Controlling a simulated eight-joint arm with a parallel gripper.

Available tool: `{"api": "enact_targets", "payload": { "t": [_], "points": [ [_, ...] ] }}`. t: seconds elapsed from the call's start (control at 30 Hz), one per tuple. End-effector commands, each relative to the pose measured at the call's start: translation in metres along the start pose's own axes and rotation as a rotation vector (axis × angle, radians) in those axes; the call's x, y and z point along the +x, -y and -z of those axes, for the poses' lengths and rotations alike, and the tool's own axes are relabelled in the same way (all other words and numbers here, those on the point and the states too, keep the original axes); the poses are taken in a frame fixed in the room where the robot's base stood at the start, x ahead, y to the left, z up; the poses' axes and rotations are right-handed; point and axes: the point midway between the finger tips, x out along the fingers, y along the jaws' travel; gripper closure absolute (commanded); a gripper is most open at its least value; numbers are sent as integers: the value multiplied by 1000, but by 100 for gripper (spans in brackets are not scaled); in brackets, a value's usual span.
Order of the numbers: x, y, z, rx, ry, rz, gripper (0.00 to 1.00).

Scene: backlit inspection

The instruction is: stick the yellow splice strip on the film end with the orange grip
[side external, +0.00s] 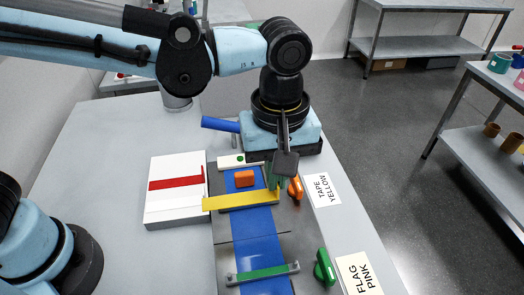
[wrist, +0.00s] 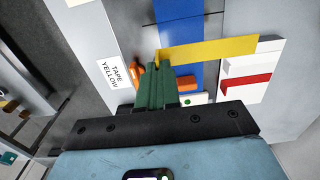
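The yellow splice strip (side external: 238,201) extends crosswise over the blue film (side external: 256,224), its left end by the white block. It also shows in the wrist view (wrist: 215,48), with a small upright tab at the gripper end. My gripper (side external: 274,186) points down at that end; its green fingers (wrist: 157,65) are close together on the tab. I cannot tell whether the strip touches the film or hangs just above it. An orange grip (side external: 244,179) sits on the film behind the strip. Another orange piece (side external: 295,188) stands right of the fingers, also visible in the wrist view (wrist: 137,74).
A white stepped block (side external: 163,207) with a red strip (side external: 175,183) stands left of the film. A green bar (side external: 262,273) crosses the film in front, beside a green knob (side external: 325,266). Labels read TAPE YELLOW (side external: 322,189) and FLAG PINK (side external: 359,274).

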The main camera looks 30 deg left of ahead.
Motion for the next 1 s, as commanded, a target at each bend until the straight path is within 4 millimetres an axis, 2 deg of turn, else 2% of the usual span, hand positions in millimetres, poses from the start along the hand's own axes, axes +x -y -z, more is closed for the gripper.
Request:
{"api": "enact_targets", "payload": {
  "t": [0.1, 0.2, 0.67, 1.0],
  "points": [
    [6, -13, -15, 3, 0, 0, 100],
    [8, -18, -20, 0, 0, 0, 100],
    [12, -19, -21, -1, -1, 0, 100],
    [42, -19, -21, -1, -1, 0, 100]
  ]
}}
